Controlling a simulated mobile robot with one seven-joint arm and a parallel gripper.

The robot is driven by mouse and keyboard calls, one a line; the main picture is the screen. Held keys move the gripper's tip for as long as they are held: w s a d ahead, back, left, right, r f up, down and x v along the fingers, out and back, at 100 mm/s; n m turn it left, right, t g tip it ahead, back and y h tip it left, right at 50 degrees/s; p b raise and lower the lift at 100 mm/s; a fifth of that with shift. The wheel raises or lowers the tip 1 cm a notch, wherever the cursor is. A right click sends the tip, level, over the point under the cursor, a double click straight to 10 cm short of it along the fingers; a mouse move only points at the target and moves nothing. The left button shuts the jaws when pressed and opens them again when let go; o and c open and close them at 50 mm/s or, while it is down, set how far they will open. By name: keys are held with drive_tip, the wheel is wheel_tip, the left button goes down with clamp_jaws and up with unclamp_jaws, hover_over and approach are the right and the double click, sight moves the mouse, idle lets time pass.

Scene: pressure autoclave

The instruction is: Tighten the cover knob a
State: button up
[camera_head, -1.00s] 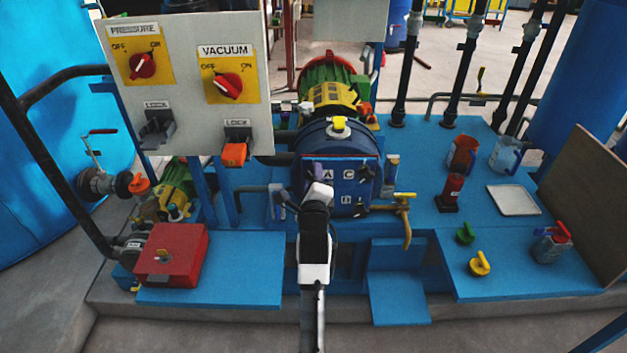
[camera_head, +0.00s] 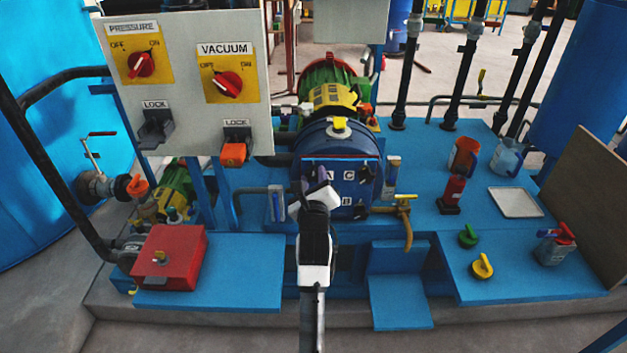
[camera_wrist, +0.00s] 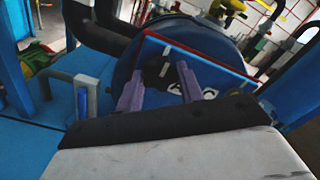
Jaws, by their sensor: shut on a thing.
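The blue round cover (camera_head: 366,190) of the autoclave faces me, with a square blue panel bearing the letters A, C and B. My gripper (camera_head: 318,176) is at the panel's left side, beside the letter A. In the wrist view, the two purple fingers (camera_wrist: 158,82) reach to the panel, with a small dark knob (camera_wrist: 157,72) between their tips. The fingers are shut on this knob, which I take to be cover knob a. In the head view my gripper hides it. The panel's red edge (camera_wrist: 205,50) shows in the wrist view.
A yellow tap (camera_head: 404,212) sticks out right of the cover. A grey handle (camera_wrist: 75,92) stands to the left in the wrist view. The switch panel (camera_head: 190,110) hangs at upper left. A green knob (camera_head: 468,236) and yellow knob (camera_head: 482,266) lie on the right platform.

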idle(0.3)
drive_tip(key=o, duration=1)
drive_tip(key=s+b, duration=0.3)
drive_tip(key=s, duration=1)
drive_tip(key=shift+s, duration=0.4)
